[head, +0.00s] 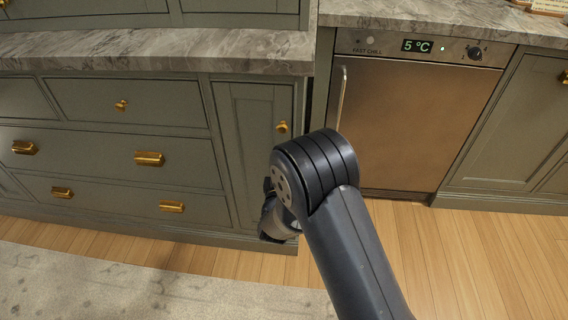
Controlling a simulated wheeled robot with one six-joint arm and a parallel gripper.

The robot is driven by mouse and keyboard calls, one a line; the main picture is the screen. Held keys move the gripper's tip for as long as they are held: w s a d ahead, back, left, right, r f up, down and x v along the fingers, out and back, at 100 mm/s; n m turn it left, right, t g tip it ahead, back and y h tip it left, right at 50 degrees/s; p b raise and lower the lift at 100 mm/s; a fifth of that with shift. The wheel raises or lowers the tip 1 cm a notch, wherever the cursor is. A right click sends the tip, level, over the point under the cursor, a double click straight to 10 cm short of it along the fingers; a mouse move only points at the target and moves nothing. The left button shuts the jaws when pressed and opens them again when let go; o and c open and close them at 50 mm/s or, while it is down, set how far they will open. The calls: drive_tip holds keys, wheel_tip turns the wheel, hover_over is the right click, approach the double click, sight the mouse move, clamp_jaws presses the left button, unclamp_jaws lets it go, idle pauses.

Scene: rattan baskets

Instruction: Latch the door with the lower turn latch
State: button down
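A narrow grey-green cabinet door (245,135) stands just left of the fast-chill appliance and looks closed or nearly so; I cannot tell which. A small brass fitting (283,127) sits near its upper right edge; it is too small to tell whether it is a knob or a turn latch. No lower turn latch shows; the lower right part of the door is behind my arm. My dark arm reaches up from the bottom, its wrist in front of the door's lower right. My gripper's fingers are hidden behind the wrist.
A steel fast-chill appliance (415,120) with a vertical handle (342,98) and a 5 °C display stands to the right. Drawers (125,101) with brass pulls are at left under a marble counter (160,52). A pale rug (120,285) lies on the wooden floor (470,255), which is clear at right.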

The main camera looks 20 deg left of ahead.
drive_tip(key=shift+f, duration=0.1)
idle(0.3)
drive_tip(key=c, duration=1.4)
unclamp_jaws()
drive_tip(key=shift+s, duration=0.1)
drive_tip(key=p+v, duration=0.1)
drive_tip(key=v, duration=0.9)
drive_tip(key=shift+s+d+p, duration=0.2)
drive_tip(key=shift+s+p, duration=0.05)
drive_tip(key=shift+p, duration=0.05)
drive_tip(key=b+x, duration=0.1)
drive_tip(key=x, duration=1)
drive_tip(key=shift+b, duration=0.35)
